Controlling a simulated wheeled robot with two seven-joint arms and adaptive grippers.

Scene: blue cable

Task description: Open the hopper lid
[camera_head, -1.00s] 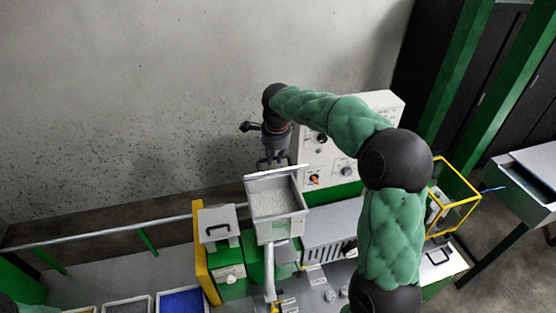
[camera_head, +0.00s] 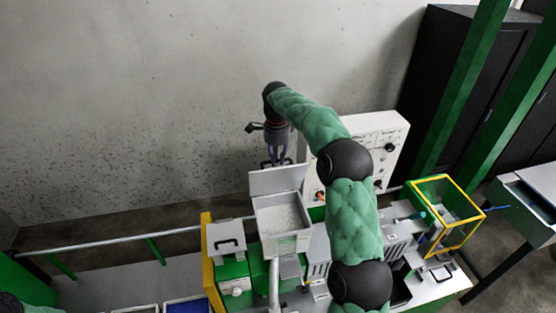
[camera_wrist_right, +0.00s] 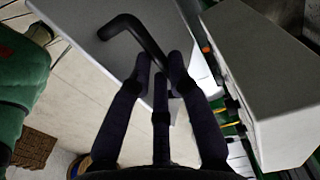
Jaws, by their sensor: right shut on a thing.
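The hopper (camera_head: 292,243) is a light grey box full of whitish pellets (camera_head: 282,217), standing in the middle of the machine in the head view. Its grey lid (camera_head: 277,181) is raised at the back edge, with its inner face showing and the box open. My right gripper (camera_head: 277,162) is behind the lid's top edge. In the right wrist view the lid (camera_wrist_right: 93,32) carries a black bent handle (camera_wrist_right: 133,24). My right gripper's dark fingers (camera_wrist_right: 160,72) are shut on that handle. My left gripper is not in view.
A white control panel (camera_head: 382,139) stands close behind, right of the lid. A smaller lidded box (camera_head: 225,239) is left of the hopper. A yellow-framed clear guard (camera_head: 442,212) stands at the right. The grey wall (camera_head: 200,90) lies behind.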

